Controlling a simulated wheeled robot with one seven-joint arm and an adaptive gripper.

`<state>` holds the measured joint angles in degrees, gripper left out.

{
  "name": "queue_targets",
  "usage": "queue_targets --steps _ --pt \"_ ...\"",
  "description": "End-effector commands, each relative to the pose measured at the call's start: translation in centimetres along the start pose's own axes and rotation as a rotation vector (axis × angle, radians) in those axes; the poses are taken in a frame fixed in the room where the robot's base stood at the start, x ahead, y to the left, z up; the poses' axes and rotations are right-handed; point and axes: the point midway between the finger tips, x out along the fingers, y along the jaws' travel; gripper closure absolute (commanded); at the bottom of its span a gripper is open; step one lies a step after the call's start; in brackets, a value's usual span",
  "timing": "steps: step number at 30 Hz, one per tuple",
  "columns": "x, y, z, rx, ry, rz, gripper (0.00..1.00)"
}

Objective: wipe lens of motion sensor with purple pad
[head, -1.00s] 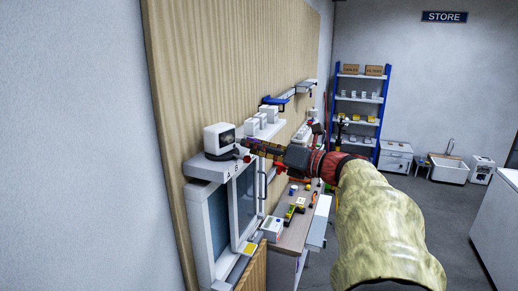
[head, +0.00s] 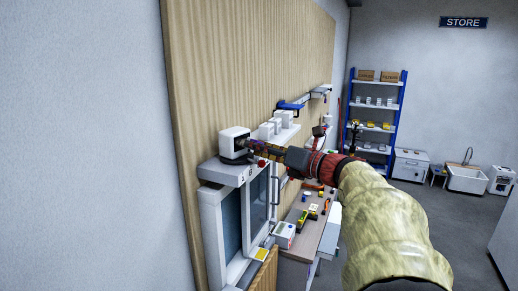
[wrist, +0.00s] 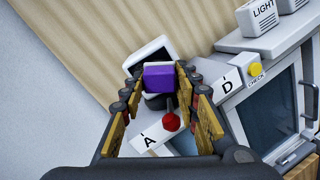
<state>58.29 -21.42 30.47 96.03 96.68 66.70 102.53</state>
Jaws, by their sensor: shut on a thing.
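The motion sensor (head: 234,141) is a white housing with a dark front on a dark round base. It stands on the grey ledge (head: 226,172) at the upper left of the head view. It also shows in the wrist view (wrist: 150,50), tilted in the picture, beyond my gripper. My gripper (wrist: 158,80) is shut on the purple pad (wrist: 159,77), a purple block with a pale top edge. The pad is in front of the sensor's face and hides most of the lens. I cannot tell whether pad and lens touch. In the head view my gripper (head: 256,149) reaches the sensor's front.
A red knob (wrist: 171,121) on a stem stands just below the pad, near the label A. A label D (wrist: 228,87) and a yellow button (wrist: 255,69) are to the right. White boxes (head: 272,129) stand on a shelf behind. A workbench (head: 307,225) is lower down.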

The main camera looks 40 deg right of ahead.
Motion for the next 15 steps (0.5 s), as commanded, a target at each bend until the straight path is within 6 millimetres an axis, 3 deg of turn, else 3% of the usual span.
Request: queue_targets --steps 15 --pt "0.57 0.03 0.04 -0.001 0.000 0.001 0.89"
